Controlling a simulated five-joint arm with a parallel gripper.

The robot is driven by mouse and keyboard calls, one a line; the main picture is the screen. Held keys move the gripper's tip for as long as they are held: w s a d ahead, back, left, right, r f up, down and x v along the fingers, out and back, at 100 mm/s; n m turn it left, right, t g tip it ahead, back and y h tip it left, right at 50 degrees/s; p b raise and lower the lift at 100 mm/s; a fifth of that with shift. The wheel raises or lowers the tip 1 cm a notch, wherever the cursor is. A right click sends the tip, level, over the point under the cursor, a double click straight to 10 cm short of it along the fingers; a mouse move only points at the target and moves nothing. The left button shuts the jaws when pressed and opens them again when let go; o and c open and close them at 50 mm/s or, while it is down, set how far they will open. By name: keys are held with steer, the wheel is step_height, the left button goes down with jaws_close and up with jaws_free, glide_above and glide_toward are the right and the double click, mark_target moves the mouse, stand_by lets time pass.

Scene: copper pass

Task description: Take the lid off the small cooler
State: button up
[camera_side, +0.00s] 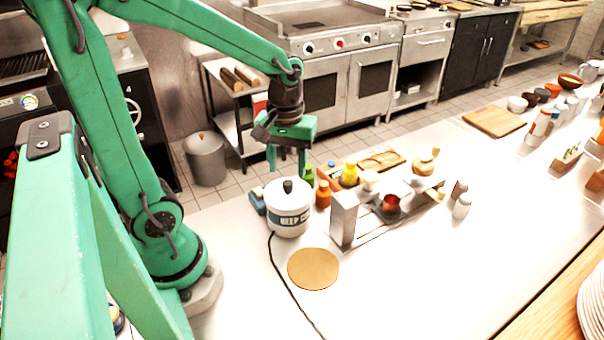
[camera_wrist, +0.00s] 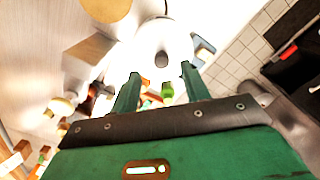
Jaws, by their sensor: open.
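The small cooler (camera_side: 288,215) is a white round pot with a dark label band, standing on the counter. Its white lid (camera_side: 287,193) is on top, with a dark knob (camera_side: 288,185) in the middle. In the wrist view the lid (camera_wrist: 165,40) and its dark knob (camera_wrist: 162,59) show just beyond my fingertips. My gripper (camera_side: 287,174) is open and empty, pointing down above the lid, with its fingers near the knob's height in the side view. In the wrist view my gripper (camera_wrist: 160,72) has its two green fingers apart. Whether the fingers touch anything cannot be told.
A round tan mat (camera_side: 313,269) lies bare in front of the cooler. A dark cable runs along the counter beside it. An orange bottle (camera_side: 323,194), a yellow bottle (camera_side: 349,174) and a metal stand (camera_side: 343,219) crowd its right side. The front counter is clear.

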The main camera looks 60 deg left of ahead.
mark_target(287, 183)
steer(key=shift+f, duration=2.35)
jaws_close()
